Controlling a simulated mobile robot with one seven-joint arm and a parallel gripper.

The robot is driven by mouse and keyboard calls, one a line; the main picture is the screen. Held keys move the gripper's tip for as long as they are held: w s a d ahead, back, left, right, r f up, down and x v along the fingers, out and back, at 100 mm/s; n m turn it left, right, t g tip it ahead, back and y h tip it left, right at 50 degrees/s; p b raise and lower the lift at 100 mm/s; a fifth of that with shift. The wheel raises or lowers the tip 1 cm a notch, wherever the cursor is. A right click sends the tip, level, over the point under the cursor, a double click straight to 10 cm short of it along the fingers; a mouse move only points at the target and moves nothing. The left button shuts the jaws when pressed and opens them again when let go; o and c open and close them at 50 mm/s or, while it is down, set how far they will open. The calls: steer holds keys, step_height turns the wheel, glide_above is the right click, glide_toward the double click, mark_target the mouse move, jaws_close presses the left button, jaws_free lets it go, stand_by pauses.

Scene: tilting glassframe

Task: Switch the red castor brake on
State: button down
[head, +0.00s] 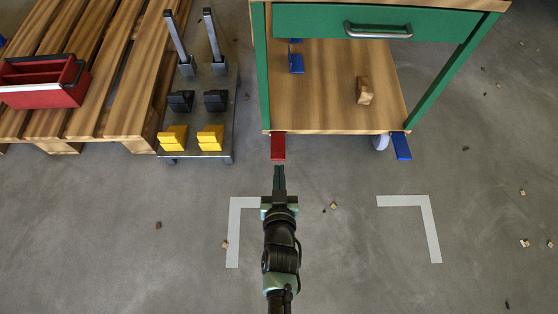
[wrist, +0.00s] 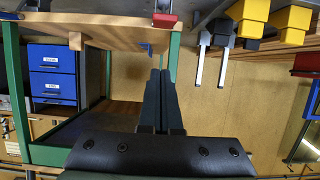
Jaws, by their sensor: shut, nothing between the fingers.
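The red castor brake (head: 278,146) is a flat red pedal sticking out below the front left corner of the green-framed wooden trolley (head: 330,92). It also shows at the top of the wrist view (wrist: 164,20). I cannot tell from its tilt whether it is on or off. My gripper (head: 279,168) is shut and empty, just in front of the pedal in the head view, with a small visible gap. Its closed fingers also show in the wrist view (wrist: 160,75). The castor behind the red pedal is hidden.
A blue pedal (head: 401,146) sits at the trolley's front right corner beside a pale wheel (head: 380,142). A low metal rack (head: 198,110) with yellow and black blocks stands close on the left, beside a wooden pallet (head: 95,100). The floor in front is mostly clear.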

steer(key=b, duration=0.4)
glide_above(279, 157)
steer(key=f, duration=0.3)
steer(key=shift+s+f, duration=0.3)
step_height(279, 157, down, 2)
steer(key=shift+f+b, duration=0.2)
steer(key=shift+b, duration=0.75)
steer(key=shift+s+f+b, duration=0.2)
steer(key=shift+f+b, duration=0.55)
steer(key=shift+b, duration=0.05)
